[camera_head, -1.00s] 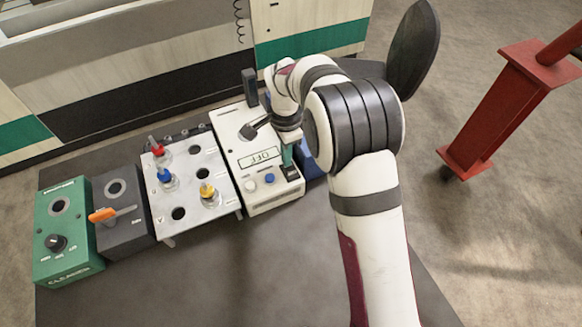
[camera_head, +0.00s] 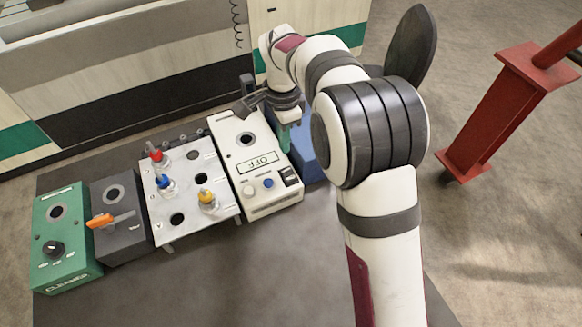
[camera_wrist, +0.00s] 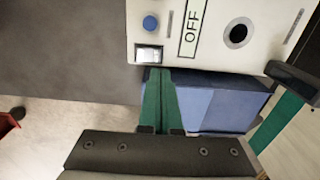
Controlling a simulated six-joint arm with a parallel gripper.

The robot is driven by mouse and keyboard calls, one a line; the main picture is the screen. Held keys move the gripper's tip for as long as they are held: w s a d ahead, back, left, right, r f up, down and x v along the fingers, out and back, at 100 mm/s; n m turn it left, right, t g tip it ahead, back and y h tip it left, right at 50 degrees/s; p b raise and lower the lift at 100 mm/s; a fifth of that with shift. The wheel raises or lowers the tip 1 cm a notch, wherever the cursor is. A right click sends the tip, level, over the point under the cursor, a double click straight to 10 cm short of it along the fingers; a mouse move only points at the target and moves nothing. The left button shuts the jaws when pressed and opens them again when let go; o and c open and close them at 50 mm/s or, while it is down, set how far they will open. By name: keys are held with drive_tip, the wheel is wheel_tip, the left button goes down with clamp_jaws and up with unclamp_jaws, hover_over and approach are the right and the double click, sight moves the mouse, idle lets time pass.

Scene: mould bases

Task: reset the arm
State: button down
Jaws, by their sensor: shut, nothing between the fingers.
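My gripper (camera_head: 285,138) is shut and empty, with its green fingers pressed together. In the head view it hangs above the right edge of a white control box (camera_head: 270,206). In the wrist view the closed fingers (camera_wrist: 160,76) point towards the edge of the white box (camera_wrist: 210,50), near a small switch (camera_wrist: 149,54). I cannot tell whether they touch it. The box has a display reading OFF (camera_head: 263,161), a blue button (camera_head: 268,183) and a round hole.
A blue block (camera_head: 311,166) stands right of the white box. To the left are a metal plate (camera_head: 205,225) with red, blue and yellow knobs, a dark box (camera_head: 128,245) with an orange handle, and a green box (camera_head: 62,240). The table's front is clear.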

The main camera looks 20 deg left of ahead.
drive_tip(key=s+d+r+n, duration=0.1)
drive_tip(key=s+d+r, duration=0.2)
drive_tip(key=s+d, duration=0.3)
drive_tip(key=s+d+r+y, duration=0.1)
drive_tip(key=s+d+r, duration=0.25)
drive_tip(key=d, duration=0.35)
drive_tip(key=s+d+r+n, duration=0.1)
drive_tip(key=s+d+r, duration=0.2)
drive_tip(key=s+d, duration=0.3)
drive_tip(key=s+d+f, duration=0.1)
drive_tip(key=s+d, duration=0.1)
drive_tip(key=s, duration=0.3)
drive_tip(key=s+d+f+n, duration=0.1)
drive_tip(key=s+d+f, duration=0.1)
drive_tip(key=s, duration=0.3)
drive_tip(key=shift+s+d+y, duration=0.25)
drive_tip(key=shift+s+y, duration=0.05)
drive_tip(key=shift+y, duration=0.1)
